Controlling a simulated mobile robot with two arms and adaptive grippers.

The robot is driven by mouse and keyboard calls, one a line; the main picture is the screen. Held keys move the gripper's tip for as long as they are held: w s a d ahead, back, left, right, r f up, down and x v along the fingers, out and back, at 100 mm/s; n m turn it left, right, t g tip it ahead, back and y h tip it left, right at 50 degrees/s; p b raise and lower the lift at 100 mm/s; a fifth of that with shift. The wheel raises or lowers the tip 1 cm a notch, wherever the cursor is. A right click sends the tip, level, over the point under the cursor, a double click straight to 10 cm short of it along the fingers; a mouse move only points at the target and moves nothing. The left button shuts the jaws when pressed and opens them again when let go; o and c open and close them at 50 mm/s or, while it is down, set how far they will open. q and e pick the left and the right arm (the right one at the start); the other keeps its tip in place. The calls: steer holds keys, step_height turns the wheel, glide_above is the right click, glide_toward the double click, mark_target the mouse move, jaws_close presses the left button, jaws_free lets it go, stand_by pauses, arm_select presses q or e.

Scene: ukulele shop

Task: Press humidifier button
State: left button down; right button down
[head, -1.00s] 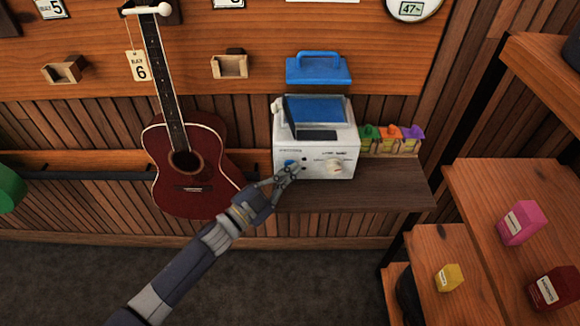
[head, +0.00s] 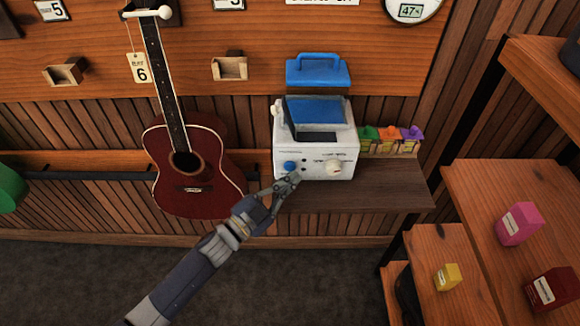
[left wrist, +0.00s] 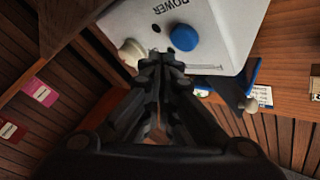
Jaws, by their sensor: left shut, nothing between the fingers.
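The white humidifier (head: 318,145) stands on a brown wall shelf, with a blue-bottomed opening in its top. Its front has a round blue button (head: 290,167) at the left and a cream knob (head: 334,167) at the right. My left gripper (head: 294,179) is shut and empty, just below the blue button and apart from it in the picture. In the left wrist view the blue button (left wrist: 183,37) shows beside the word POWER, with the closed fingertips (left wrist: 162,57) near it. I cannot tell whether the fingertips touch the front panel. My right gripper is out of view.
A blue lid (head: 318,70) sits above the humidifier. Small green, orange and purple items (head: 390,139) stand to its right. A dark red ukulele (head: 193,180) hangs close on the left. Wooden shelves (head: 460,245) with small boxes are at the right. The shelf front (head: 375,195) is clear.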

arm_select(q)
steer(key=s+p, duration=0.1)
steer(key=s, duration=0.3)
steer(key=shift+s, duration=0.2)
stand_by(0.4)
